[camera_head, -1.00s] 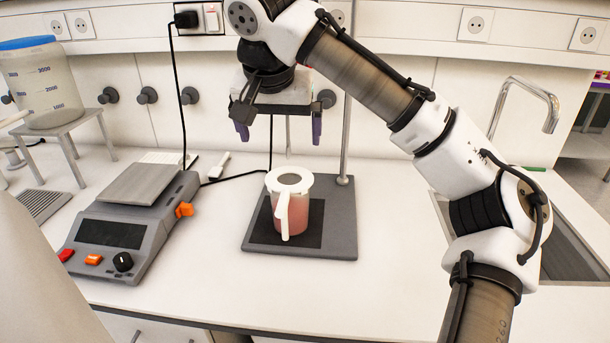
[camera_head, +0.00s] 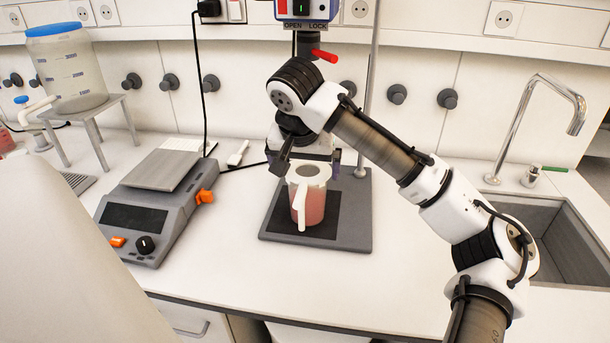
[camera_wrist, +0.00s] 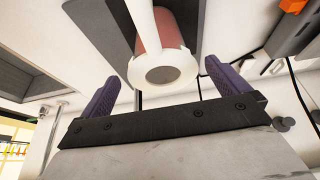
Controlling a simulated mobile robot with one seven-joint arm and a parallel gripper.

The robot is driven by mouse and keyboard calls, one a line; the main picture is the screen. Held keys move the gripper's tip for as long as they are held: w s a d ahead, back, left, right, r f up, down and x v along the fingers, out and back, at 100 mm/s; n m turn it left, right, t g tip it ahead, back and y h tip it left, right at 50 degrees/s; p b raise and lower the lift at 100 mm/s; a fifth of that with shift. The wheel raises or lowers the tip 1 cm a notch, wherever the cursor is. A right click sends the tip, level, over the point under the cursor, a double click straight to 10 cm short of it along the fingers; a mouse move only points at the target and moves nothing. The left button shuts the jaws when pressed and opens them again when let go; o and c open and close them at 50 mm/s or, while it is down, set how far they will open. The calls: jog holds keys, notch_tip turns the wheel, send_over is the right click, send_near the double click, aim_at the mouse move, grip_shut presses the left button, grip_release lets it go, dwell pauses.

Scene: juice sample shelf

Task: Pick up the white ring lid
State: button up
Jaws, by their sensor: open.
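The white ring lid (camera_head: 321,173) sits on top of a clear jug (camera_head: 314,206) of pink liquid, with a grey round middle and the jug's white handle facing front. My gripper (camera_head: 312,160) is open and empty, just behind and above the lid in the head view; its left finger is mostly hidden. In the wrist view the lid (camera_wrist: 187,67) lies across the gap between the two purple fingers of my gripper (camera_wrist: 162,70), near their tips. I see no clear contact.
The jug stands on a dark pad on a grey stand base (camera_head: 350,237) with an upright rod (camera_head: 368,90). A balance (camera_head: 160,200) stands left and a sink (camera_head: 570,240) is right. A stool with a large container (camera_head: 68,70) is at the back left. The front counter is clear.

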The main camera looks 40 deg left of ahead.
jog(key=shift+x, duration=0.9)
jog(key=shift+c, duration=0.3)
jog(key=shift+r, duration=0.1)
jog(key=c, duration=0.7)
